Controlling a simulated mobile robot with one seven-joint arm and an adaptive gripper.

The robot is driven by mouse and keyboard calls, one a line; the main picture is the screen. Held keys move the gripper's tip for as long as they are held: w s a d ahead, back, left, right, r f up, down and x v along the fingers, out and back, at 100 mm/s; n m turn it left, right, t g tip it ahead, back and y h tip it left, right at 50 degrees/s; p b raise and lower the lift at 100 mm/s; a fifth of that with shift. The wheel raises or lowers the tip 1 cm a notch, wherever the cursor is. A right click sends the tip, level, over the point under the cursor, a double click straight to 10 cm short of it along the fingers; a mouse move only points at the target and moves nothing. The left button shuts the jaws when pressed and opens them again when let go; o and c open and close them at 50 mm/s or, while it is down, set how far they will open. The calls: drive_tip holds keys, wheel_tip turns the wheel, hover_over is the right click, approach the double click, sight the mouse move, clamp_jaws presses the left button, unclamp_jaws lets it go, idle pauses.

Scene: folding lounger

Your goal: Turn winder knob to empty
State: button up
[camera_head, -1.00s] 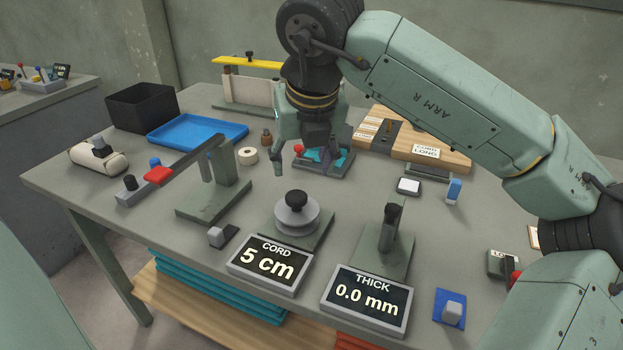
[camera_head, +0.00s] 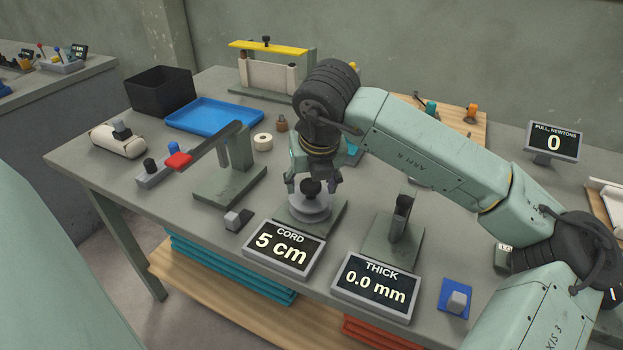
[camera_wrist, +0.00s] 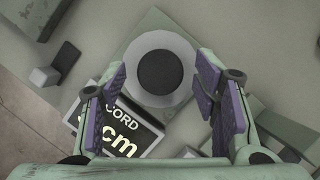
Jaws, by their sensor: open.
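The winder has a black knob (camera_head: 311,187) on top of a pale grey round spool (camera_head: 309,207), set on a green base plate (camera_head: 332,222). Its display (camera_head: 283,250) in front reads "CORD 5 cm". My gripper (camera_head: 314,183) is open above the winder, with its fingers on either side of the knob in the head view. In the wrist view the knob (camera_wrist: 159,72) lies ahead of the open purple-padded fingers (camera_wrist: 163,105), centred between them. I cannot tell whether a finger touches it.
A thickness gauge (camera_head: 401,215) with a display (camera_head: 374,288) reading "0.0 mm" stands to the right. A lever stand (camera_head: 230,188) with a red-tipped arm is to the left. A small grey block (camera_head: 233,219) sits front left. A blue tray (camera_head: 206,115) and black bin (camera_head: 160,92) are behind.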

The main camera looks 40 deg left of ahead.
drive_tip(key=shift+c, duration=0.2)
drive_tip(key=c, duration=1.1)
drive_tip(key=shift+f+b, duration=0.1)
drive_tip(key=shift+b, duration=0.35)
